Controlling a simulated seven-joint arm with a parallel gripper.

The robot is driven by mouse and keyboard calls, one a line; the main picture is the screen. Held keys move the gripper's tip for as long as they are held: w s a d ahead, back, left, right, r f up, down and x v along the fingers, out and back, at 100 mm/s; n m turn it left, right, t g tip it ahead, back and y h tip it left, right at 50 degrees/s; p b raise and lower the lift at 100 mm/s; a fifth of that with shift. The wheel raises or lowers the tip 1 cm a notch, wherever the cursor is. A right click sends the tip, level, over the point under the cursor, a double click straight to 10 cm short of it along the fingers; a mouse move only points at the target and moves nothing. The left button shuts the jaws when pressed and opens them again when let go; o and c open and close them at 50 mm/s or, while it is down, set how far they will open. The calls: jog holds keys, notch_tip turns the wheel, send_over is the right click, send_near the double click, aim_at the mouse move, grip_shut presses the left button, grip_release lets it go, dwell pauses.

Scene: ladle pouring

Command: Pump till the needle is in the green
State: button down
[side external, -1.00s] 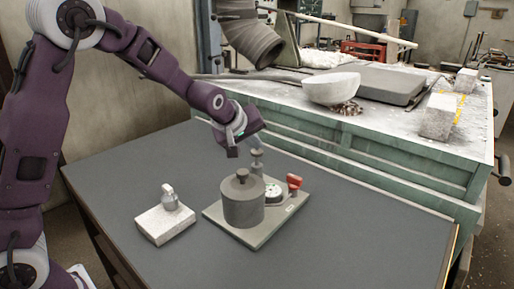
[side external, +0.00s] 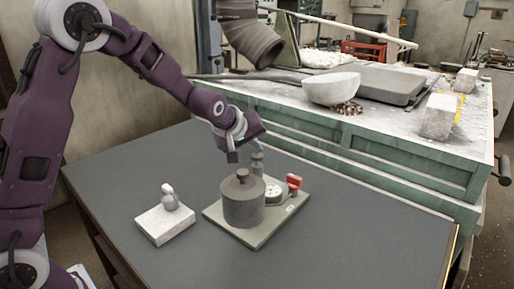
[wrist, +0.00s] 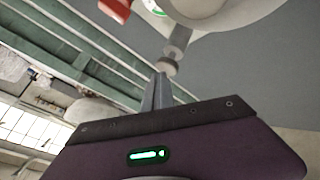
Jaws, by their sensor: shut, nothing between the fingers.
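A grey tank (side external: 242,205) with a knob on its lid stands on a flat base plate (side external: 258,238). Behind it is a small upright plunger (side external: 257,163) with a round top. A round dial gauge (side external: 273,193) sits beside the tank; its needle is too small to read. A red handle (side external: 294,182) is at the plate's right side. My gripper (side external: 234,157) is shut and empty, just left of the plunger top. In the wrist view my fingertips (wrist: 160,80) are close to the plunger top (wrist: 168,66); contact cannot be told. Part of the dial, with green on it (wrist: 154,8), shows at the top edge.
A pale block (side external: 164,224) with a small metal piece (side external: 169,198) on it lies left of the plate. The dark table is clear in front and to the right. A green workbench (side external: 380,165) with a white bowl (side external: 332,89) stands behind.

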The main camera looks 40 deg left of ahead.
aim_at(255, 156)
jog(key=shift+f, duration=0.55)
dwell(0.4)
jog(key=shift+r, duration=2.3)
notch_tip(255, 156, up, 5)
